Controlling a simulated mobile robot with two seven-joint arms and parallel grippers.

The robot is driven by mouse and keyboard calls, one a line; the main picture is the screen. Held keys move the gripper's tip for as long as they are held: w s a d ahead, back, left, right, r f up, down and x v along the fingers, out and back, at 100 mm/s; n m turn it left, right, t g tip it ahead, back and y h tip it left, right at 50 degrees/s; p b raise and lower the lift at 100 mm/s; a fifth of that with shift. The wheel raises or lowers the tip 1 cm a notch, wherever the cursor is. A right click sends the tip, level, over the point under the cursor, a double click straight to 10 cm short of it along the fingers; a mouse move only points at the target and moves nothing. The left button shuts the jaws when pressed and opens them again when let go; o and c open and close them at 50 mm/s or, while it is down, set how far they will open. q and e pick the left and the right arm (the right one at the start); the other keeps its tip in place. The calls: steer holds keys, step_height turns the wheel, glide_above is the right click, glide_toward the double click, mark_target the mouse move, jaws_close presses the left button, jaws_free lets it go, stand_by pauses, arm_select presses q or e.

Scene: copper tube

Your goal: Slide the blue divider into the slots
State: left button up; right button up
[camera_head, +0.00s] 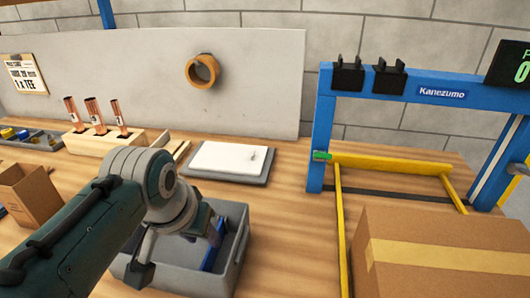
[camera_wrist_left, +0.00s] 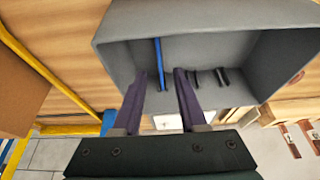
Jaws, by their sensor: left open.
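The blue divider (camera_head: 213,248) stands inside a grey bin (camera_head: 178,282) on the workbench, partly hidden by my left arm. In the left wrist view the divider (camera_wrist_left: 160,65) is a thin blue strip seen edge-on, inside the bin (camera_wrist_left: 120,35). My left gripper (camera_head: 207,232) is at the bin, and in the wrist view its open dark fingers (camera_wrist_left: 160,92) appear on either side of the divider's line. I cannot tell whether the fingers reach around it. Dark slot-like marks (camera_wrist_left: 209,77) show on the bin's inside. My right gripper is not in view.
A white pad on a grey plate (camera_head: 228,159) lies behind the bin. A wooden block with copper tubes (camera_head: 95,118) and a small open carton (camera_head: 30,192) are to the left. A blue frame (camera_head: 322,130), yellow rails and a large cardboard box (camera_head: 440,250) stand on the right.

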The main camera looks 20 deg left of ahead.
arm_select(q)
steer(key=shift+p+v, duration=0.35)
steer(key=shift+v, duration=1.6)
